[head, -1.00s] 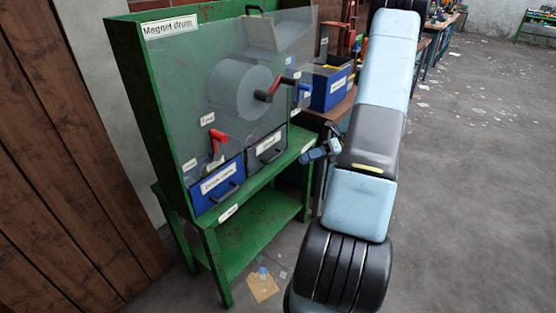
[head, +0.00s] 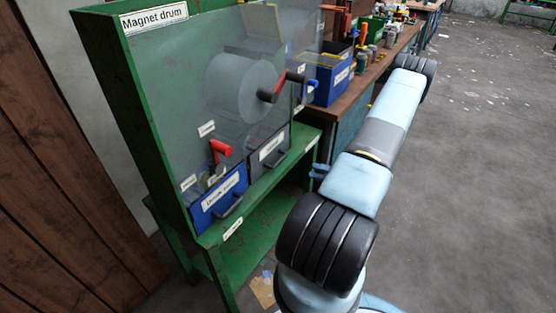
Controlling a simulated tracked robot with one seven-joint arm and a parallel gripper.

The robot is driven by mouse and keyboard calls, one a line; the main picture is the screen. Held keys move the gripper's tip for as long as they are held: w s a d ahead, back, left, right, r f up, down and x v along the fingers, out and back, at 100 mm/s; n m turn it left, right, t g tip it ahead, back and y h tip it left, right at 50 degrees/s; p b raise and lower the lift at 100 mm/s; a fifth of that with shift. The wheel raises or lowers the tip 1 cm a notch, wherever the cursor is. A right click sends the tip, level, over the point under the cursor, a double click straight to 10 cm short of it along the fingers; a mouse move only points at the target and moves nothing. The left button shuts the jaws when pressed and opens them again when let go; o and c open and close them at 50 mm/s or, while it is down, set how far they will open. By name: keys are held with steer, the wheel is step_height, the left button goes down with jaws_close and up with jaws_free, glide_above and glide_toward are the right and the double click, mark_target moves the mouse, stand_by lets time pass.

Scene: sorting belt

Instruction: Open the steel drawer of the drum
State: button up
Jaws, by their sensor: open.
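The magnet drum stand is a green cabinet (head: 118,75) with a clear front panel and a grey drum (head: 235,88) behind it. The steel drawer is the grey drawer (head: 259,166) at the lower right of the front, with a white label and a dark handle. It looks shut. My gripper (head: 319,171) shows only as a small blue and dark piece at the left side of my arm, to the right of the drawer and apart from it. My arm hides most of it, and I see nothing held.
A blue drawer (head: 205,217) with a handle is left of the grey one. A blue bin (head: 331,88) stands on the bench to the right.

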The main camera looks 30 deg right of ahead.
steer(key=x, duration=1.3)
steer(key=shift+w+a, duration=0.2)
steer(key=shift+a, duration=0.15)
jaws_close()
